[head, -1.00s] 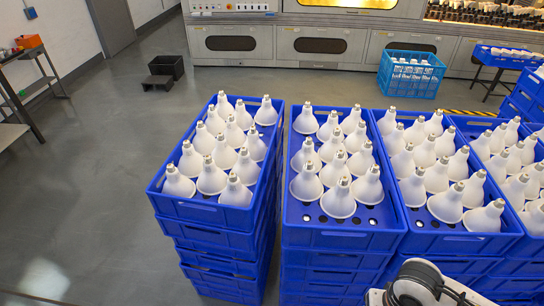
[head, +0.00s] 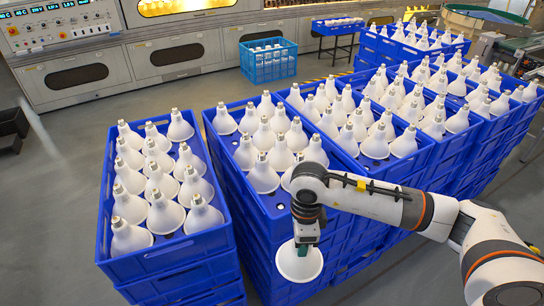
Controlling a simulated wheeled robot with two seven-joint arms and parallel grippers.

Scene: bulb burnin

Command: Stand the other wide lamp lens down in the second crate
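My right gripper (head: 303,239) comes in from the right and is shut on the neck of a wide white lamp (head: 299,264). The lamp hangs lens down, roughly upright. In the picture it overlaps the near side of the second crate (head: 238,190), a blue crate second from the left; its exact height and distance are hard to tell. That crate holds several white lamps (head: 263,176) standing lens down, caps up. Bare floor with dark holes shows at its near end. My arm hides its near right part. My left gripper is not in view.
A blue crate of lamps (head: 185,256) stands at left on a stack. More lamp-filled crates (head: 405,172) stand close on the right. A light blue crate (head: 270,69) sits on the floor before the machine (head: 120,70). Open floor lies at left.

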